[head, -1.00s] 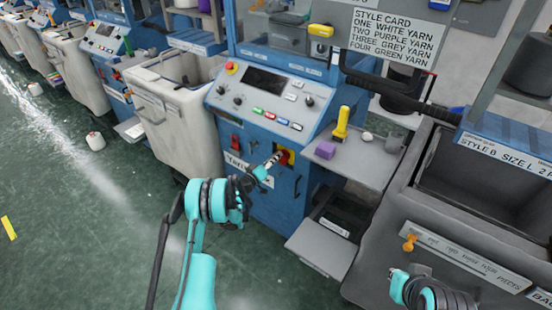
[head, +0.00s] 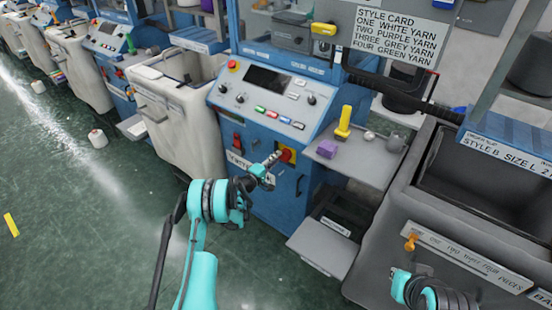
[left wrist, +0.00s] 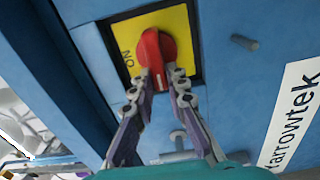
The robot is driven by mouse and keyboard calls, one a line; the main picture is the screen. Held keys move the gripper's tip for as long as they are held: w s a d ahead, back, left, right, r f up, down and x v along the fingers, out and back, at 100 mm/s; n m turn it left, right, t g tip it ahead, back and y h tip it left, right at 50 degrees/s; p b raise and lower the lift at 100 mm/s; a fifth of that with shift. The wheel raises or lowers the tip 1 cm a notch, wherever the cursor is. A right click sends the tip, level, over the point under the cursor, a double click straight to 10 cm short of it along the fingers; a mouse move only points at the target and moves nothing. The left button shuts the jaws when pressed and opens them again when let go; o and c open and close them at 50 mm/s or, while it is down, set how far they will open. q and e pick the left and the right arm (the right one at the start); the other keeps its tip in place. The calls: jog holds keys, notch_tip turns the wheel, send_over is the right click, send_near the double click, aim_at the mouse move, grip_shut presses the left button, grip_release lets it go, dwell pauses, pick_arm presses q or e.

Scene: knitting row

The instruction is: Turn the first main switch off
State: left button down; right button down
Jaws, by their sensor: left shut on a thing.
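The main switch is a red rotary knob (left wrist: 154,50) on a yellow plate (left wrist: 182,22), set in the blue front of the near machine. In the left wrist view an ON label (left wrist: 127,62) shows on the plate, left of the knob. My left gripper (left wrist: 164,80) is shut on the knob's handle, one finger on each side. In the head view my left gripper (head: 274,160) reaches the switch (head: 288,155) from the lower left and covers part of it. Only a part of my right arm shows at the lower right; its fingers are not visible.
The control panel (head: 268,92) slopes above the switch. A side shelf (head: 370,170) at its right holds a purple block (head: 327,149) and a yellow-handled thing (head: 344,122). A white bin (head: 178,120) stands at the left and a grey bin (head: 440,235) at the right.

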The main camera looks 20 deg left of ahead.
pick_arm(q)
jog(key=shift+f+n, duration=0.1)
jog(key=shift+n, duration=0.2)
jog(key=c, duration=1.5)
grip_release()
jog(key=v, duration=0.7)
jog(key=shift+s, duration=0.25)
jog(key=shift+a, duration=0.1)
